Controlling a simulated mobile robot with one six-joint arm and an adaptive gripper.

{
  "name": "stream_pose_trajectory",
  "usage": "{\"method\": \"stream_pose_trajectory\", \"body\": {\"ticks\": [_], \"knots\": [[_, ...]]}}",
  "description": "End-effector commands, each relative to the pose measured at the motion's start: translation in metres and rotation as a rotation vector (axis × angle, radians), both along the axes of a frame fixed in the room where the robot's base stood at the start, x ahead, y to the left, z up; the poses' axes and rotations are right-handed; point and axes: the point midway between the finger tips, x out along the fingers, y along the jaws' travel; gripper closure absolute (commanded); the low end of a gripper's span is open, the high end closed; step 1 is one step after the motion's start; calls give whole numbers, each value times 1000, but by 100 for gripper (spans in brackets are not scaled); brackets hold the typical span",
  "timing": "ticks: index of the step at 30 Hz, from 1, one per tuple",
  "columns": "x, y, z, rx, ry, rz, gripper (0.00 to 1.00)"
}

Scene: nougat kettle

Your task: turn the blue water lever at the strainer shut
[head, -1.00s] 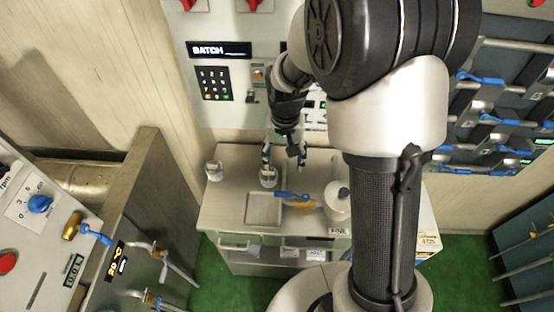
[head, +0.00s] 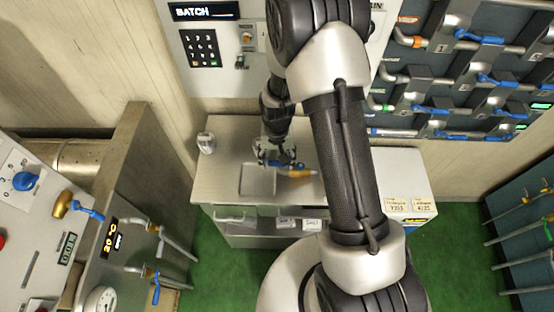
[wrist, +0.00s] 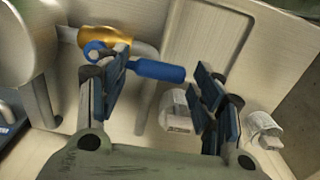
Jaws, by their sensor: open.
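The blue water lever (head: 286,163) lies on the counter beside an orange-brass valve body (head: 302,173). In the wrist view the blue lever (wrist: 158,70) runs from its pivot at the brass body (wrist: 108,38) to the right, across the space between my fingers. My gripper (head: 277,155) is low over the counter at the lever; it also shows in the wrist view (wrist: 160,82). It is open, and one finger overlaps the pivot end in the picture. I cannot tell whether either finger touches the lever. A large grey rounded vessel (wrist: 22,45), perhaps the strainer, stands at the left.
A small white-lidded jar (wrist: 177,110) stands between my fingers, beyond the lever's free end in the picture. Another jar (head: 206,143) stands at the counter's left. A shallow tray recess (head: 257,180) lies in front. Other blue levers (head: 87,210) are on side panels.

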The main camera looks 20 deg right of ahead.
Motion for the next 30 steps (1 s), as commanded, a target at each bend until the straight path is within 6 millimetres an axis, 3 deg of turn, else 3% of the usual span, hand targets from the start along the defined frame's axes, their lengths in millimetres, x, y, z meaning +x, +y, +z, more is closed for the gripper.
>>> {"method": "stream_pose_trajectory", "body": {"ticks": [11, 30], "knots": [[1, 0, -4, 0, -2, 0, 40], [0, 0, -4, 1, -1, 0, 83]]}}
